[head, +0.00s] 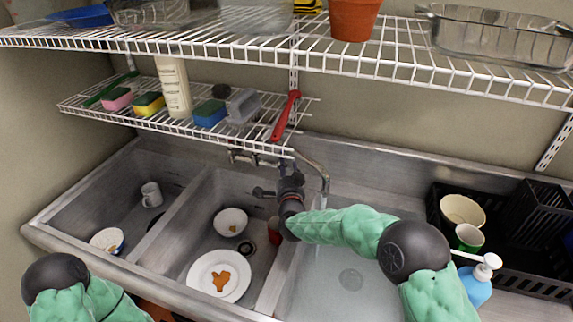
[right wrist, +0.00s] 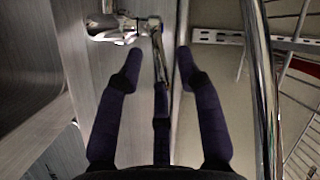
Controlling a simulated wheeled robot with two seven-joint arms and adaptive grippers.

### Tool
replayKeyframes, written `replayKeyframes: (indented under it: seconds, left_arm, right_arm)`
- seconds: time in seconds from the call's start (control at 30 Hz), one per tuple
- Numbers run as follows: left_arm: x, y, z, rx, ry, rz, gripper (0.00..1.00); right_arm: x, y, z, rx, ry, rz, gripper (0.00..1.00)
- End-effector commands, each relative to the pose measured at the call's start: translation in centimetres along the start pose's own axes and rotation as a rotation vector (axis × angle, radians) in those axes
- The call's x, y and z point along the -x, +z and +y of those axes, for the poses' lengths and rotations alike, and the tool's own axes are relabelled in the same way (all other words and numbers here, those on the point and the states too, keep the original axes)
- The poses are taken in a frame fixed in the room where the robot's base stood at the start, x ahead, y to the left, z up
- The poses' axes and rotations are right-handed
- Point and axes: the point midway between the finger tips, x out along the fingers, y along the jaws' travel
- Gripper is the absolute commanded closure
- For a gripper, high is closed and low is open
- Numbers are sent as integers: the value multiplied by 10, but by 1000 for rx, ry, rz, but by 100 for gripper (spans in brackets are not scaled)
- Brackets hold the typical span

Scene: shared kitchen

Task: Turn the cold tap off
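The metal wall tap (head: 248,157) is at the back of the sink in the head view, with its curved spout (head: 316,168) over the right basin. A thin pale streak under the spout looks like running water. My right gripper (head: 287,173) is at the tap and hides part of it. In the right wrist view its dark fingers (right wrist: 158,68) are spread. My left gripper is out of view.
A wire shelf (head: 190,125) with sponges, a bottle and a red-handled tool (head: 286,115) hangs close above the tap. A white plate (head: 219,276) and bowl (head: 230,222) are in the middle basin. A black rack (head: 545,220) and blue soap bottle (head: 478,284) stand at right.

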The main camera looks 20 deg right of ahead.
Motion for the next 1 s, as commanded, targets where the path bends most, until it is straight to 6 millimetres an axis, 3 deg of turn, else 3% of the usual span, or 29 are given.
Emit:
replayKeyframes:
  seconds: [0.23,0.63,0.77,1.0]
  left_arm:
    - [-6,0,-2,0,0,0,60]
    - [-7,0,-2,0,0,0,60]
    - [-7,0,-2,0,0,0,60]
    - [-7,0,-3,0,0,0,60]
  right_arm:
    - [-28,0,1,-1,1,1,64]
    - [-34,0,0,-1,0,0,64]
    - [-34,0,0,-1,0,0,98]
    - [-34,-2,-1,-1,-3,3,100]
